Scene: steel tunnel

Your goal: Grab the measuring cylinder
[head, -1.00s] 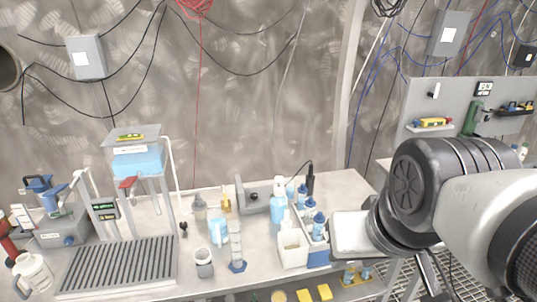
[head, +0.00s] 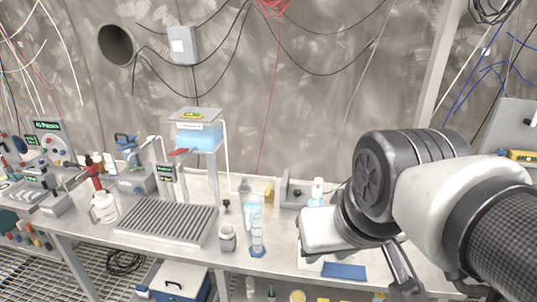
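The measuring cylinder (head: 257,236) is a clear, narrow upright vessel with a blue base. It stands near the front edge of the steel bench (head: 188,257), right of a small grey-white jar (head: 227,238). A clear bottle with pale blue liquid (head: 252,208) stands just behind it. My gripper (head: 408,284) is at the lower right, to the right of the cylinder and apart from it. Its dark fingers show only partly below my wrist, so I cannot tell how far apart they are. My arm hides part of the bench's right side.
A ribbed grey drain rack (head: 168,222) lies left of the jar. A stand with a blue liquid tank (head: 198,137) rises behind it. A white wash bottle (head: 317,192) stands beside my wrist. A blue-and-white cooler box (head: 178,283) sits below the bench.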

